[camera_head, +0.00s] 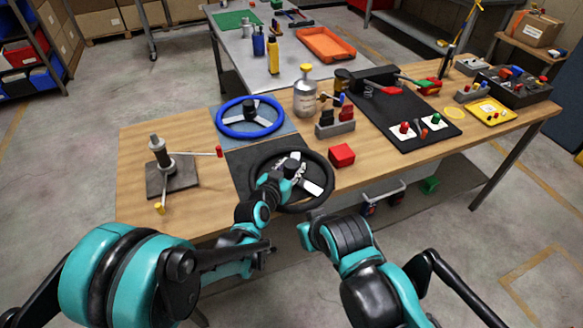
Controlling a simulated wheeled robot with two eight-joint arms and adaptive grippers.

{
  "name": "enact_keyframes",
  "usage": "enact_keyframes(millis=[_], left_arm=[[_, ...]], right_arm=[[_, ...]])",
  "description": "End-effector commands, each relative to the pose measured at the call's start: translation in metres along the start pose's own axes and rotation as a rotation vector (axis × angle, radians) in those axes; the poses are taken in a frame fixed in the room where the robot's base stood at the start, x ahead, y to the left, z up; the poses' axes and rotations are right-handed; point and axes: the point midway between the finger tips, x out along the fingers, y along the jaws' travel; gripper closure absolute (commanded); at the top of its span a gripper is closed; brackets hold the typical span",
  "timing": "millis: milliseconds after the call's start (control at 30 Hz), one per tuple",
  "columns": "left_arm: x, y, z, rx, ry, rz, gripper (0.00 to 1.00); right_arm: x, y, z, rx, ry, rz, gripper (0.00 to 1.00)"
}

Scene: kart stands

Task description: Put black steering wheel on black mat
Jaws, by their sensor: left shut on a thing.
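The black steering wheel (321,165) is near the table's front edge, with a black rim and a pale hub and spokes. My left gripper (292,182) is shut on it at the hub side and partly covers it. The black mat (239,163) lies on the table in front of a blue mat. The wheel overlaps the mat's right part in the view and reaches past its right side. I cannot tell whether the wheel touches the mat or hangs just above it. My right arm is at the lower middle, and its gripper does not show.
A blue steering wheel (250,118) lies on the blue mat (286,129) behind. A red block (342,155) stands close to the black wheel's right. A grey holder (335,128) and silver bottle (306,96) stand behind. A metal stand (172,178) is at left.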

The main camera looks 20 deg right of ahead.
Motion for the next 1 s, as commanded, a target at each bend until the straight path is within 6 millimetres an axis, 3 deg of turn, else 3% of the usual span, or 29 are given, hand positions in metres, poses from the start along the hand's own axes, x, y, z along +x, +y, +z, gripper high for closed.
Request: enact_keyframes(millis=[33,100,500,1000], left_arm=[[0.001,0.000,0.002,0.000,0.000,0.000,0.58],[0.001,0.000,0.001,0.000,0.000,0.000,0.40],[-0.002,0.000,-0.003,0.000,0.000,0.000,0.40],[-0.101,0.000,-0.003,-0.002,0.000,-0.001,0.40]], right_arm=[[0.002,0.000,0.001,0.000,0.000,0.000,1.00],[0.001,0.000,0.001,0.000,0.000,0.000,1.00],[-0.003,0.000,-0.002,0.000,0.000,0.000,1.00],[-0.024,0.000,-0.017,0.000,0.000,0.000,1.00]])
